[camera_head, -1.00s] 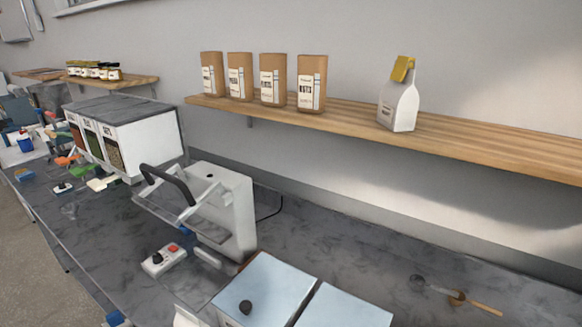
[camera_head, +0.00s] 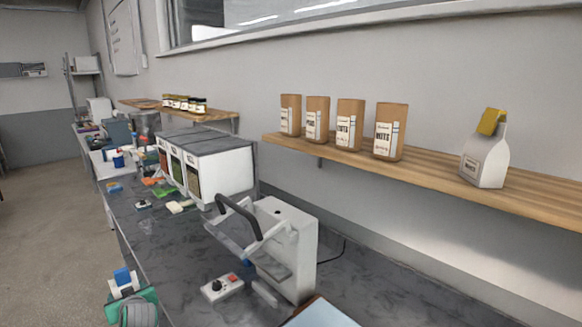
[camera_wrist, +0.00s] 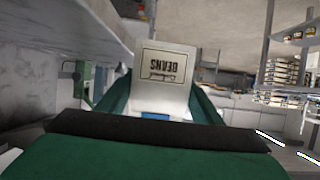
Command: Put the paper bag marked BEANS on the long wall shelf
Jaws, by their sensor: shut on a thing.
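The BEANS bag (camera_wrist: 165,78) is white, and its label reads upside down in the wrist view. It sits between the green fingers of my gripper (camera_wrist: 160,112), which is shut on it. In the head view the white bag with a blue top (camera_head: 124,283) shows at the lower left with my green gripper (camera_head: 135,300), to the left of the counter's front edge. The long wall shelf (camera_head: 420,172) is wooden and runs along the wall at the right, well away from my gripper.
Several brown paper bags (camera_head: 390,130) stand on the shelf's left part. A white bag with a yellow clip (camera_head: 485,155) stands farther right; bare shelf lies between. A press (camera_head: 285,245), bins (camera_head: 220,170) and a smaller jar shelf (camera_head: 212,116) are nearby.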

